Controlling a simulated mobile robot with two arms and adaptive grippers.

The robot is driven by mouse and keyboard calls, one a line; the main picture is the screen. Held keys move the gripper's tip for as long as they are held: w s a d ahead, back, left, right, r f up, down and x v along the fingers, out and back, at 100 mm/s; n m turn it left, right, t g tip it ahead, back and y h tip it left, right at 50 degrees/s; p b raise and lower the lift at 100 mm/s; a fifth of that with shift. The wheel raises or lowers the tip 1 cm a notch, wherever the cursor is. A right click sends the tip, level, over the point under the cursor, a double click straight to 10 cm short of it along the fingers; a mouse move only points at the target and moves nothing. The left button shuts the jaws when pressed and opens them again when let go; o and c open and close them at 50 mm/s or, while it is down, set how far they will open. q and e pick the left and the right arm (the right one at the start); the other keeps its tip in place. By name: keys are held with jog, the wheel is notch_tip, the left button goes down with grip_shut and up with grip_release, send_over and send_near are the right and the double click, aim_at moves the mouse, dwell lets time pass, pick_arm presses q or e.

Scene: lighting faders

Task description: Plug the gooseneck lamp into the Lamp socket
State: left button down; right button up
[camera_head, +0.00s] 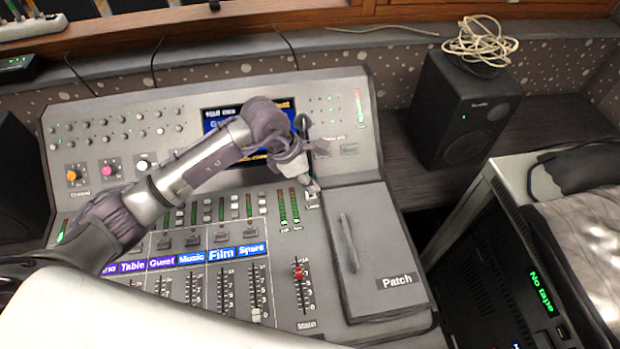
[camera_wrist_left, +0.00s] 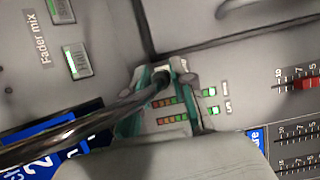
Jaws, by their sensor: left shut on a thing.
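My left gripper (camera_head: 311,188) is shut on the gooseneck lamp, just above the console at the upper left of the Patch lid. The lamp's dark head (camera_head: 303,124) stands up behind my wrist in the head view. In the left wrist view the dark gooseneck (camera_wrist_left: 92,126) runs from the lower left to between the two fingertips (camera_wrist_left: 165,80). The plug end is hidden by the fingers, so I cannot tell whether it touches the panel. A small pale label or fitting (camera_head: 312,202) shows right below the fingertips. I cannot make out the Lamp socket itself. My right gripper is out of view.
The Patch lid (camera_head: 405,252) with its raised handle (camera_head: 348,243) lies just right of the gripper. Level meters (camera_head: 283,208) and the red Main fader (camera_head: 298,272) are close by. A black speaker (camera_head: 464,115) with a coiled cable (camera_head: 480,42) stands at the right.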

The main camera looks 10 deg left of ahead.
pick_arm(q)
jog(key=shift+d+b, duration=0.1)
jog(key=shift+b, duration=0.2)
dwell(0.7)
jog(key=shift+f+b, duration=0.8)
jog(key=shift+b, duration=1.15)
dwell(3.8)
jog(key=shift+f+b, duration=0.2)
jog(key=shift+b, duration=0.15)
jog(key=shift+s+f, duration=0.1)
jog(key=shift+s, duration=0.05)
dwell(0.4)
jog(key=c, duration=0.9)
grip_release()
